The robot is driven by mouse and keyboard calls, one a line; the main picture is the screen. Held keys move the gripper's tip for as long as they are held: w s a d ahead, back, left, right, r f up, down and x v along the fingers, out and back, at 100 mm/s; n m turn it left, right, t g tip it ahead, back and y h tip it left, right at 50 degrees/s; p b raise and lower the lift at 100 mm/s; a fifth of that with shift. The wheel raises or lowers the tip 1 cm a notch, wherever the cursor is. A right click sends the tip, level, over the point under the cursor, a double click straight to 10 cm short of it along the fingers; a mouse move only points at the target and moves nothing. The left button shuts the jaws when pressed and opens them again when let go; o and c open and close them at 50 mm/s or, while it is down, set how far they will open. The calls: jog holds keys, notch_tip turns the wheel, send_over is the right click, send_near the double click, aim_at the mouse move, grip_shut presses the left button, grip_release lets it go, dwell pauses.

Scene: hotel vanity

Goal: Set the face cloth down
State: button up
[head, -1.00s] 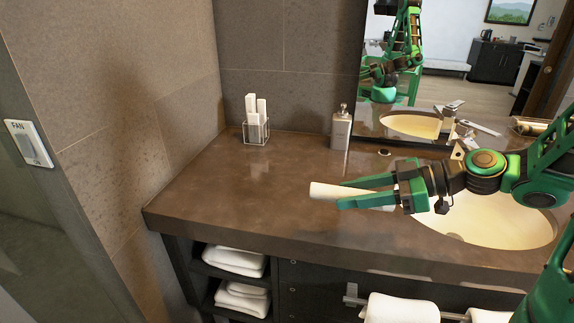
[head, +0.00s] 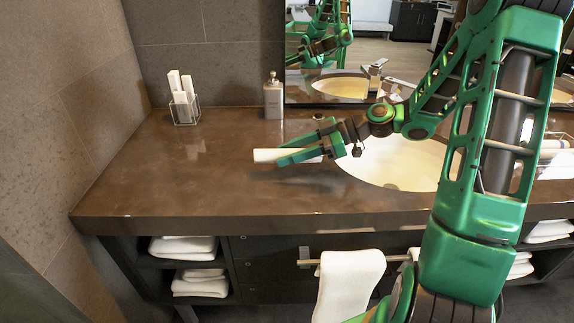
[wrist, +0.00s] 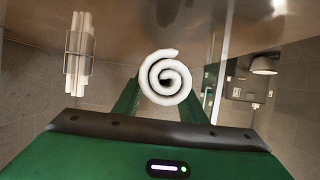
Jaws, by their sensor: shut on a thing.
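The face cloth (head: 266,155) is a white roll lying level in my gripper (head: 290,152), its free end sticking out to the left. In the wrist view the rolled cloth (wrist: 165,77) shows its spiral end between my two green fingers. My gripper is shut on it above the brown counter (head: 170,180), left of the sink.
A wire holder with white rolled items (head: 183,105) and a soap dispenser (head: 273,97) stand at the back. The sink basin (head: 400,160) is right of my gripper. The left and front of the counter are clear. Folded towels (head: 200,282) sit on shelves below.

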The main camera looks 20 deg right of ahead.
aim_at(289, 174)
jog(key=shift+w+f, duration=0.1)
jog(key=shift+f, duration=2)
jog(key=o, duration=1)
jog(key=shift+o, duration=0.2)
jog(key=v, duration=1.2)
